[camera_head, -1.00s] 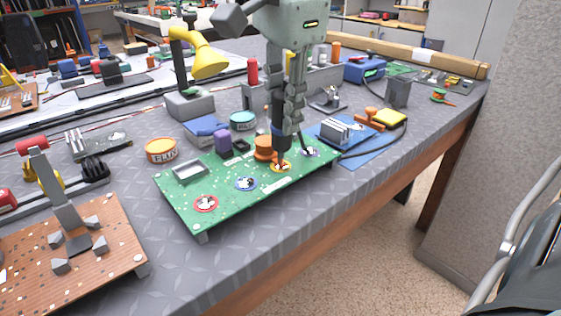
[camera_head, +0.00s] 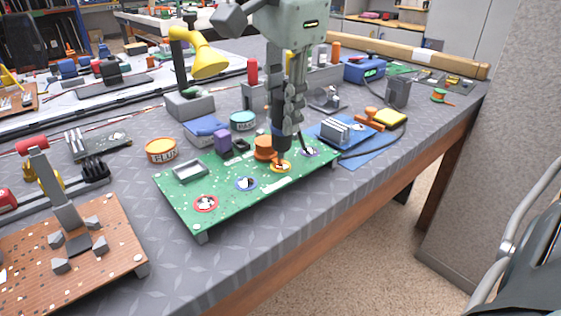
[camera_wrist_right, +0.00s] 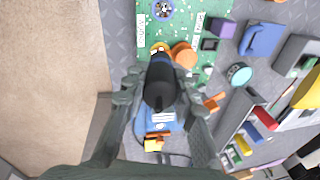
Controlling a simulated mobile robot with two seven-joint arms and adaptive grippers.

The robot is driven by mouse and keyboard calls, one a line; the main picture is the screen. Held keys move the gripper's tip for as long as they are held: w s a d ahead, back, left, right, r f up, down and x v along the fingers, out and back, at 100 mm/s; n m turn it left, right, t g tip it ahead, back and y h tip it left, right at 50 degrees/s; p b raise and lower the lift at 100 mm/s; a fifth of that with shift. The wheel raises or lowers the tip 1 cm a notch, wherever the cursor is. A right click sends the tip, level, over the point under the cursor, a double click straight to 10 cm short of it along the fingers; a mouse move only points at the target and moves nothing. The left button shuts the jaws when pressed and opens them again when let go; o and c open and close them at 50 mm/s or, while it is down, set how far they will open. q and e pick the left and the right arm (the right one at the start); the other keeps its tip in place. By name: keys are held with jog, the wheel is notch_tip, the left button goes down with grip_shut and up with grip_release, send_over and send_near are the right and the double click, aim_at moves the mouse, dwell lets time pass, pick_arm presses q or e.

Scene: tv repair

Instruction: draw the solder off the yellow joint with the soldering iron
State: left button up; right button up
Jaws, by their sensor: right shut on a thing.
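The green circuit board (camera_head: 222,197) lies on the grey bench with several ringed joints along its front. My right gripper (camera_head: 284,130) is shut on the dark soldering iron (camera_wrist_right: 160,85), held upright above the yellow joint. The iron's tip is at the yellow ring; whether it touches the solder is too small to tell. My left gripper is not in view.
The red joint (camera_head: 206,203), blue joint (camera_head: 246,184) and purple joint (camera_head: 310,152) are on the same board. An orange coil (camera_head: 263,149) stands just left of the iron. A brown board (camera_head: 90,262) lies at front left.

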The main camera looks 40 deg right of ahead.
dwell(0.6)
jog(key=shift+w+r+p, duration=0.1)
jog(key=shift+r+p, duration=2.5)
jog(key=shift+r, duration=0.85)
jog(key=shift+w+a, duration=0.1)
jog(key=shift+r, duration=0.1)
jog(key=shift+r, duration=0.1)
